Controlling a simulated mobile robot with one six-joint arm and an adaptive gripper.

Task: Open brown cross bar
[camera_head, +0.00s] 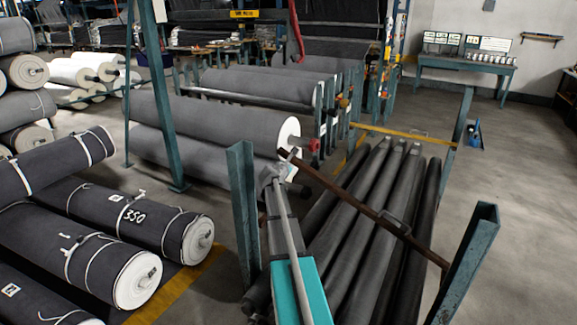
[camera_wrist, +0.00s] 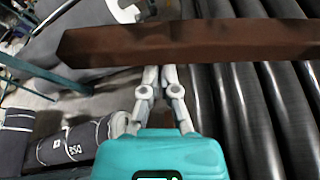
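The brown cross bar (camera_head: 350,195) runs diagonally over the dark rolls in the head view. Its near right end is at the right blue-green post (camera_head: 468,262). Its far left end is beyond and apart from the left post (camera_head: 243,212). A handle (camera_head: 396,218) is on the bar. In the wrist view the bar (camera_wrist: 200,42) crosses the top, its left end free in view. My gripper (camera_head: 277,172) is at the bar near that left end. Its fingers (camera_wrist: 159,76) are close together, seemingly shut, with tips at the bar's lower edge. Whether they touch it is unclear.
Dark long rolls (camera_head: 350,210) lie below the bar. A yellow cross bar (camera_head: 402,134) spans farther posts. Grey rolls (camera_head: 215,140) lie behind my gripper, and strapped rolls (camera_head: 140,220) are at left. Open floor (camera_head: 530,170) is at right.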

